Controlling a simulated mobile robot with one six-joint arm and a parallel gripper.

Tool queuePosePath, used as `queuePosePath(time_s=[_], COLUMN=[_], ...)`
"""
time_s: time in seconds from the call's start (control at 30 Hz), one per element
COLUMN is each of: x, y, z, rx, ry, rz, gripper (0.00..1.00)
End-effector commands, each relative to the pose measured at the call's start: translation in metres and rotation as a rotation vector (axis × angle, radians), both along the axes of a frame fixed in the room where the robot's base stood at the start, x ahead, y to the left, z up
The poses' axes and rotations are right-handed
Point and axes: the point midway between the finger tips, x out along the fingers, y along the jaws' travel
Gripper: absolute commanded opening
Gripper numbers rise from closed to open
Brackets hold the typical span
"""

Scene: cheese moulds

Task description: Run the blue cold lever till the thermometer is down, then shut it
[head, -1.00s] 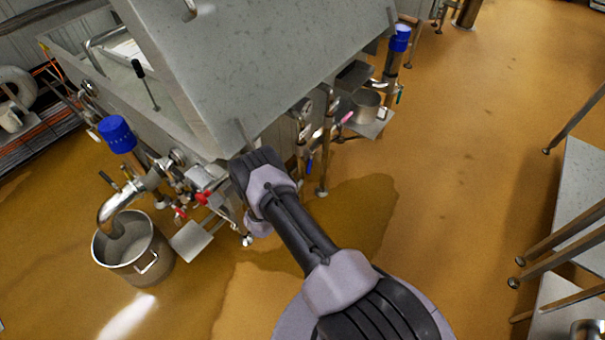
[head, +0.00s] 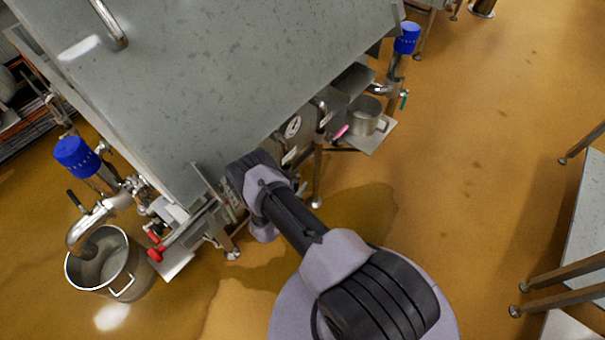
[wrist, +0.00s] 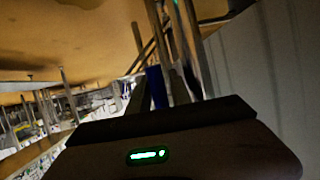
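The round white-faced thermometer dial (head: 292,127) is on the front of the grey steel vat in the head view; its needle is too small to read. A small blue-green lever (head: 302,187) shows low under the vat, just right of my arm. My gripper is hidden behind my arm in the head view. In the dark wrist view my gripper (wrist: 159,90) has its two fingers pointing away, with a narrow blue piece (wrist: 157,86) between them in the picture. I cannot tell whether the fingers touch it.
The vat's broad top (head: 200,80) overhangs the pipes. A steel pot (head: 108,268) stands under an outlet pipe at the left, near a red handle (head: 155,254). Another pot (head: 363,116) is at the back right, near a pink handle (head: 341,131).

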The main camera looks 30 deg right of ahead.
Motion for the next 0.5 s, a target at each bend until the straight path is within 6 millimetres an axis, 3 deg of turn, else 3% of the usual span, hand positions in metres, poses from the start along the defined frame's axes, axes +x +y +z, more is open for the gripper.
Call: queuePosePath(time_s=[0.4, 0.5], x=[-0.0037, -0.0037], y=[0.0014, 0.0013], z=[-0.0031, -0.003], rx=[0.0, 0.0], ry=[0.0, 0.0], rz=[0.0, 0.0], gripper=[0.25, 0.05])
